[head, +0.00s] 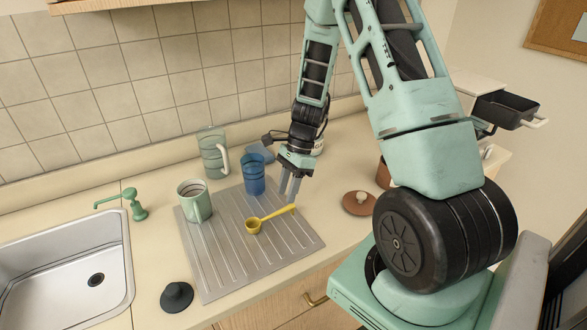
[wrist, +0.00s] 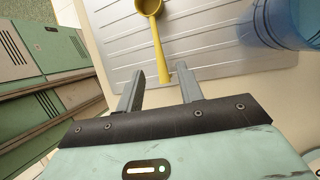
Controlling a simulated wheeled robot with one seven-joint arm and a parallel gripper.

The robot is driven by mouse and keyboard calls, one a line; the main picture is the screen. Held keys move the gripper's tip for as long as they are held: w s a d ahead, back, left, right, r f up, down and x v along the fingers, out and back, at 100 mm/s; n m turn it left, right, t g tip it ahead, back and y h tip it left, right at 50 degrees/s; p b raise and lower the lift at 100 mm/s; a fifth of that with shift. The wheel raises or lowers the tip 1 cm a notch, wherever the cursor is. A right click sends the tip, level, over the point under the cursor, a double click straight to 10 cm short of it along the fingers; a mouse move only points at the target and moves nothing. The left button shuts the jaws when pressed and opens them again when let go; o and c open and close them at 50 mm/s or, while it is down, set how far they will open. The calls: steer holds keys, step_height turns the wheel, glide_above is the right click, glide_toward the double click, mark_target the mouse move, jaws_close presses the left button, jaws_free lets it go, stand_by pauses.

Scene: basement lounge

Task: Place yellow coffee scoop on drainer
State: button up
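The yellow coffee scoop (head: 254,226) lies on the ridged metal drainer (head: 222,262), bowl toward the drainer's middle. Its handle points right and ends at about the drainer's right edge. In the wrist view the scoop (wrist: 157,42) shows bowl at the top and handle running down toward my fingers, on the drainer (wrist: 110,45). My gripper (head: 290,190) is close to the handle's end, fingers pointing down. In the wrist view my gripper (wrist: 160,80) has its fingers apart with a gap between them. The handle's end is near the right fingertip; contact cannot be told.
A blue cup (head: 254,176) stands at the drainer's back edge near my gripper. A green mug (head: 195,202) and a clear pitcher (head: 212,152) stand left of it. The sink (head: 65,270) is at left. A brown lid (head: 359,204) lies right; a black stopper (head: 177,296) sits in front.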

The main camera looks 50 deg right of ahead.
steer(key=b+v, duration=0.1)
steer(key=v, duration=0.6)
steer(key=s+a+r+n+g+h, duration=0.1)
steer(key=s+a+r+n, duration=0.15)
steer(key=a+n, duration=0.6)
steer(key=s+a+r+n+h, duration=0.15)
steer(key=a+r+n, duration=0.3)
steer(key=a, duration=0.75)
steer(key=s+a+n+h, duration=0.1)
steer(key=s+a+n, duration=0.4)
steer(key=s+n, duration=0.2)
steer(key=s+a+r+n+t+h, duration=0.1)
steer(key=s+a+n, duration=0.5)
steer(key=s+n, duration=0.2)
steer(key=shift+s+a+r+n+t, duration=0.2)
steer(key=shift+s+a+n+t, duration=0.1)
steer(key=shift+n, duration=0.5)
steer(key=shift+r, duration=0.1)
steer(key=shift+d, duration=0.2)
